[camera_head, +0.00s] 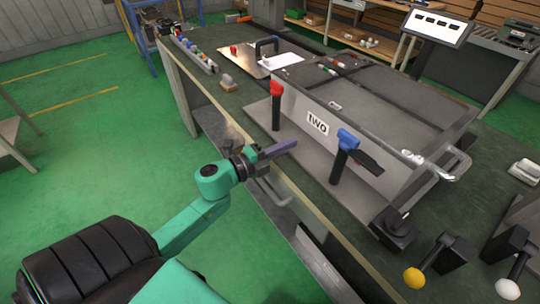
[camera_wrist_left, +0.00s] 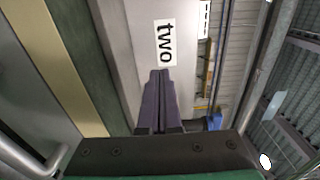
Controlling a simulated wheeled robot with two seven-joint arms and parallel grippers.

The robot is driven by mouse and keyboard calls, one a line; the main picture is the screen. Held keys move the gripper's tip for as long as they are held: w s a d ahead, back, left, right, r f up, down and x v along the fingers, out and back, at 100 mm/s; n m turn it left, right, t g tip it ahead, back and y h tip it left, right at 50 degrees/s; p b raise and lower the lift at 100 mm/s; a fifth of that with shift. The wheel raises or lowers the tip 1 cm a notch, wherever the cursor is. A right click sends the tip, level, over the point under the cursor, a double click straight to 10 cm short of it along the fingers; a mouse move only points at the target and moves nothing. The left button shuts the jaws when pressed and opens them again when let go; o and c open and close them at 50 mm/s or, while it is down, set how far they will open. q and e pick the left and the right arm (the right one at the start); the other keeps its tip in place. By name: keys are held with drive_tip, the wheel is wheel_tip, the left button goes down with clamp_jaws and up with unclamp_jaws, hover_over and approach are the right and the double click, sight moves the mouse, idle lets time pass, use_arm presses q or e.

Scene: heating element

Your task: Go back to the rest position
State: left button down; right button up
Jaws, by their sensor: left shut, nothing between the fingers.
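My left gripper (camera_head: 280,149) comes in from the lower left on a green arm. Its purple fingers are shut with nothing between them. It is in front of the grey box marked "TWO" (camera_head: 359,152), over the table's near edge, and looks apart from the box. In the left wrist view the shut fingers (camera_wrist_left: 160,75) point at the box's "TWO" label (camera_wrist_left: 164,43). A red-topped handle (camera_head: 276,105) and a blue-topped handle (camera_head: 344,157) stand upright on the box's near side. My right gripper is not in view.
The dark table (camera_head: 222,112) has a yellowish near edge. Levers with yellow (camera_head: 414,278) and white (camera_head: 507,290) knobs stand at the lower right. A metal plate with a dark handle (camera_head: 266,49) lies at the back. The green floor (camera_head: 85,130) to the left is largely clear.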

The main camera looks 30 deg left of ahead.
use_arm(q)
drive_tip(key=v, duration=0.5)
drive_tip(key=shift+s+r+b, duration=0.1)
drive_tip(key=shift+s+b, duration=0.05)
drive_tip(key=shift+b, duration=0.15)
